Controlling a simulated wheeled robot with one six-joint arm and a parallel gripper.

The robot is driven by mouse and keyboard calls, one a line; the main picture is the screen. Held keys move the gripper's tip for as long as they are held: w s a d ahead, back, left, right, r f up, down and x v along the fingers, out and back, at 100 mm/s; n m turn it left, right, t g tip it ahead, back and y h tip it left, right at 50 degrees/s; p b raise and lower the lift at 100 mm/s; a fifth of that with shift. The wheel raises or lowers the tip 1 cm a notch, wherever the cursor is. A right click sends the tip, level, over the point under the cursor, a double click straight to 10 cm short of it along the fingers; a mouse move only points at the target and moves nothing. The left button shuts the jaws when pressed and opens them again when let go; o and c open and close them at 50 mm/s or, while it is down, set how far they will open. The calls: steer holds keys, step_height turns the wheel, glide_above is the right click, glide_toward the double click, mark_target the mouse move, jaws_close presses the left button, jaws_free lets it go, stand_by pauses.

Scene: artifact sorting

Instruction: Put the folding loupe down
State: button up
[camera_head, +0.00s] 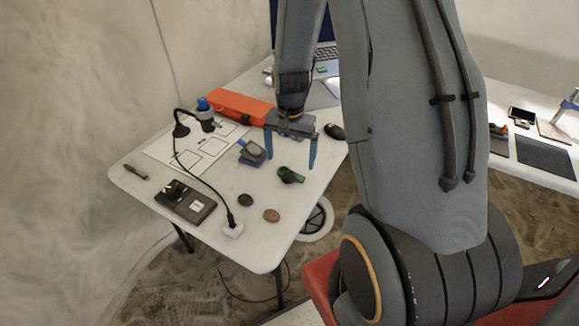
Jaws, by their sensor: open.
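My gripper (290,161) hangs over the right part of the white table (215,240), fingers pointing down and spread apart, with nothing visible between them. A small green and black object (290,175) lies on the table just in front of the fingers as seen here. It may be the folding loupe, but it is too small to be sure. I cannot tell whether the fingers touch anything.
A red-orange case (238,106) lies behind.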

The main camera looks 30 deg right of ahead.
step_height(320, 180, up, 6)
steer(key=b, duration=0.1)
steer(key=s+a+r+n, duration=0.3)
steer(key=s+a+n, duration=0.1)
steer(key=s+a, duration=0.1)
steer(key=s+a+r+n+t, duration=0.1)
steer(key=s+a+r+n, duration=0.2)
steer(key=s+a+n, duration=0.2)
steer(key=s, duration=0.3)
steer(key=shift+s+a+r, duration=0.2)
steer(key=shift+s+r, duration=0.1)
steer(key=shift+r, duration=0.1)
steer(key=shift+w, duration=0.1)
stand_by(0.7)
